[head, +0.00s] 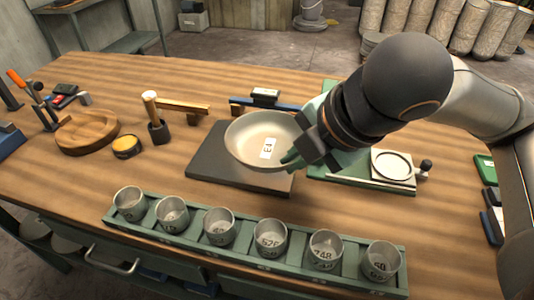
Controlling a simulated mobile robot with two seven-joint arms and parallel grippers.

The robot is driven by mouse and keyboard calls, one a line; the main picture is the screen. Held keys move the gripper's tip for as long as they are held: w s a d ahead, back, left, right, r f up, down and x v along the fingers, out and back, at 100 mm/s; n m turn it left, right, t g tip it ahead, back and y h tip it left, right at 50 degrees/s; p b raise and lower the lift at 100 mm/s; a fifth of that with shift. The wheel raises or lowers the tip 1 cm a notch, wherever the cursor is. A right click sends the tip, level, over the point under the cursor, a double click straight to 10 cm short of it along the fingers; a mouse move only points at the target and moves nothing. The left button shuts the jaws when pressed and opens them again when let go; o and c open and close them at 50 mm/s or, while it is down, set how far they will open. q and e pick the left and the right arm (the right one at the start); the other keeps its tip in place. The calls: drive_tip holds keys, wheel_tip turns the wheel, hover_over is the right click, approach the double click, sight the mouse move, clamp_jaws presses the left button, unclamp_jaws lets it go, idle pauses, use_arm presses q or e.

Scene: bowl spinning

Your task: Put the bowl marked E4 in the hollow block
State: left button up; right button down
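The pale metal bowl (250,130) is at the middle of the table, over a dark slab (215,165). A white label inside it shows a mark that looks like E4, turned and small. My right gripper (292,157) is at the bowl's right rim and appears shut on its wall, one green-tipped finger inside. The outer finger is hidden, and I cannot tell whether the bowl touches the slab. A round wooden block (86,143) with a hollowed top, seemingly the hollow block, stands empty at the left. My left gripper is not in view.
A green rack (150,236) with several marked metal cups runs along the front edge. A green board with a white ring plate (394,167) lies right.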

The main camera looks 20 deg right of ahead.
sight(284, 151)
drive_tip(key=w+f, duration=0.2)
drive_tip(key=w, duration=0.2)
drive_tip(key=shift+w+d+f+b, duration=0.2)
drive_tip(key=shift+w+f+b, duration=0.15)
drive_tip(key=shift+f+b, duration=0.05)
drive_tip(key=w+f, duration=0.2)
drive_tip(key=w+f+b, duration=0.1)
drive_tip(key=w+f, duration=0.1)
drive_tip(key=shift+w+d+f, duration=0.2)
drive_tip(key=shift+f, duration=0.15)
drive_tip(key=shift+w+f, duration=0.3)
drive_tip(key=f, duration=0.1)
drive_tip(key=f+b, duration=0.1)
drive_tip(key=f, duration=0.1)
drive_tip(key=shift+w+f, duration=0.2)
drive_tip(key=shift+f, duration=0.1)
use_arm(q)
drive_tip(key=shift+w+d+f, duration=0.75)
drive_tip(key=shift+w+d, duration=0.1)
use_arm(e)
drive_tip(key=c, duration=1.5)
unclamp_jaws()
drive_tip(key=shift+f, duration=0.15)
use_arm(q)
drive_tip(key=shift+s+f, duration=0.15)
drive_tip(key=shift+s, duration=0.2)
use_arm(e)
drive_tip(key=o, duration=0.5)
drive_tip(key=shift+c, duration=0.2)
